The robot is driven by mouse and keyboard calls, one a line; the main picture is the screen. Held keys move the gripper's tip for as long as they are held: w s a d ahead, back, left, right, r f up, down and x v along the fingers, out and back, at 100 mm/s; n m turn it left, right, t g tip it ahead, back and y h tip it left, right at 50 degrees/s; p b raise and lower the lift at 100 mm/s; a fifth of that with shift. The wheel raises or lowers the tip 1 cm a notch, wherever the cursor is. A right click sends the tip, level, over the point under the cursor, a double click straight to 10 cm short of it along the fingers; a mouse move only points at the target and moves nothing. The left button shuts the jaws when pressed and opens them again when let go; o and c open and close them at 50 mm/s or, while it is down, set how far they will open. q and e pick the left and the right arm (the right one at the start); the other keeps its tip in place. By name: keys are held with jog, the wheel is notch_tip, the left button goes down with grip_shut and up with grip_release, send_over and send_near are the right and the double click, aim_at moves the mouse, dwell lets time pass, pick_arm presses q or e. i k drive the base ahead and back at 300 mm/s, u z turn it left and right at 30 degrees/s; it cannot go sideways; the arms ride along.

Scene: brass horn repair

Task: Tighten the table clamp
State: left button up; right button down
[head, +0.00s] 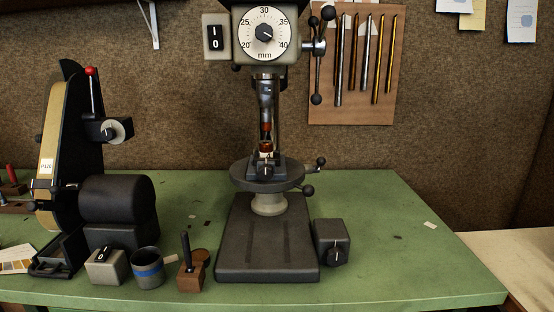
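A drill press stands on the green bench, with its round dark table (240,178) on a pale collar above a dark base (268,245). Two small handles show at the table's right: a lower one with a black ball knob (308,190) and an upper one with a knob (320,162). I cannot tell which is the table clamp, nor whether it is tight. A small vise (266,170) sits on the table under the spindle, holding a small piece with red and brass colours. Neither of my grippers is in view.
A belt sander (50,150) with a dark motor stands at the left. A switch box (105,267), a blue-banded cup (148,270) and a wooden block (190,277) line the front left. A knobbed box (332,240) sits right of the base. The bench's right (410,240) is mostly clear.

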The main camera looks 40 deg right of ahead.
aim_at(321, 161)
jog(key=u, duration=1.1)
jog(key=k, duration=0.7)
jog(key=z, duration=1.5)
